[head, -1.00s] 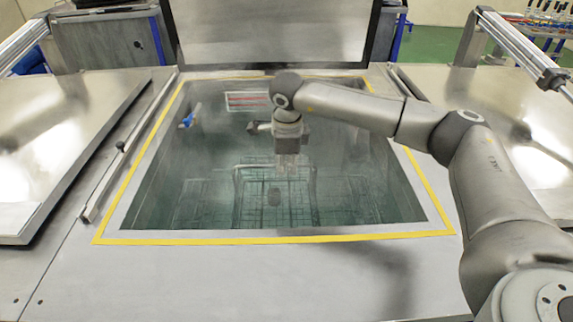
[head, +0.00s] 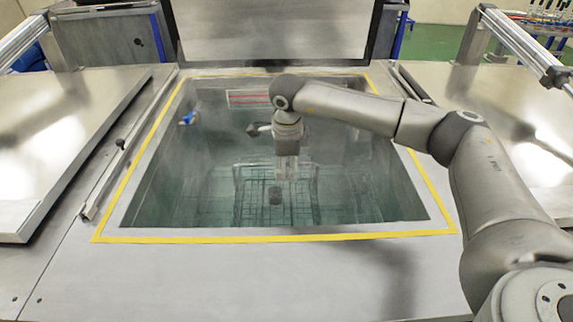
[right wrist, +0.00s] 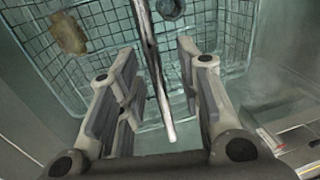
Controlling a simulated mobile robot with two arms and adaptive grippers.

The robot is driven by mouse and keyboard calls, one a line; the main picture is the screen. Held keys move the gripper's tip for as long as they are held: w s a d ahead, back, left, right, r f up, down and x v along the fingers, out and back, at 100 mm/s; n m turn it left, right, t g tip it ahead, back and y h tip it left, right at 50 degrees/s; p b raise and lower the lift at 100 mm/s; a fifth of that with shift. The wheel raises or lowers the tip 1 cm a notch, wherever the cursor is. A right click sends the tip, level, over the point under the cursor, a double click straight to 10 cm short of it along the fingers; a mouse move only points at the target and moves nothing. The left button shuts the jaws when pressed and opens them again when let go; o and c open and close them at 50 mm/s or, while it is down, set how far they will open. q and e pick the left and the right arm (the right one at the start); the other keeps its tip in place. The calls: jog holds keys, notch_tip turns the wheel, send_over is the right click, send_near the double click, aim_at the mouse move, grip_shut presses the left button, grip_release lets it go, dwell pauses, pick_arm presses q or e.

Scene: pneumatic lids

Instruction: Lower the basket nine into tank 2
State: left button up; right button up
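The wire basket (head: 300,213) stands low inside the open tank (head: 150,205), seen dimly through haze or liquid. It also shows in the right wrist view (right wrist: 110,22), with a dark round part (right wrist: 171,8) and a brownish part (right wrist: 67,33) in it. My right gripper (head: 288,176) reaches down into the tank above the basket. In the right wrist view its fingers (right wrist: 160,95) are spread apart. The basket's bar-like handle (right wrist: 158,85) runs through the gap between them, with space on both sides. I cannot read any number on tank or basket. My left gripper is out of view.
A yellow border (head: 280,239) frames the tank opening. Its raised lid (head: 275,30) stands behind. Closed metal lids lie at left (head: 60,140) and right (head: 525,140). A small blue item (head: 187,118) shows at the tank's left side.

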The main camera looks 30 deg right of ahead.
jog(key=shift+r, duration=0.1)
jog(key=shift+s, duration=0.2)
notch_tip(320, 180, up, 24)
jog(key=s+p, duration=0.1)
jog(key=p, duration=0.7)
jog(key=shift+s+a+p, duration=0.3)
jog(key=shift+a+p, duration=0.1)
dwell(0.3)
